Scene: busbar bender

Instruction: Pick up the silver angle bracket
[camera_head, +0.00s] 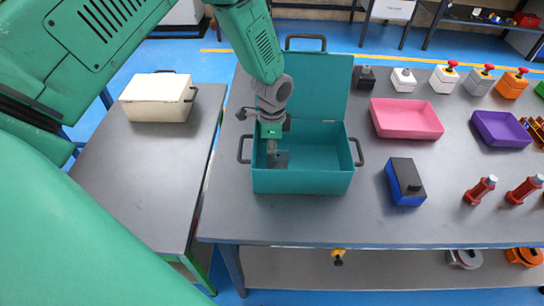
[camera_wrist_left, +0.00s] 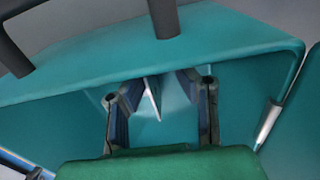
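An open teal box (camera_head: 302,182) stands on the grey table, its lid raised at the back. My left gripper (camera_head: 271,158) reaches down into the left part of the box. In the left wrist view the gripper (camera_wrist_left: 158,115) has its two fingers apart, one on each side of a thin silver plate, likely the angle bracket (camera_wrist_left: 152,98) seen nearly edge-on. Neither finger clearly touches it. In the head view a small grey piece, likely the same bracket (camera_head: 281,158), shows beside the fingers, partly hidden by them. My right gripper is not in view.
A pink tray (camera_head: 406,118) and a blue and black box (camera_head: 405,181) lie right of the teal box. A purple tray (camera_head: 500,128), red-and-grey cylinders (camera_head: 480,190) and button boxes (camera_head: 443,78) stand farther right. A cream case (camera_head: 158,97) sits on the left table.

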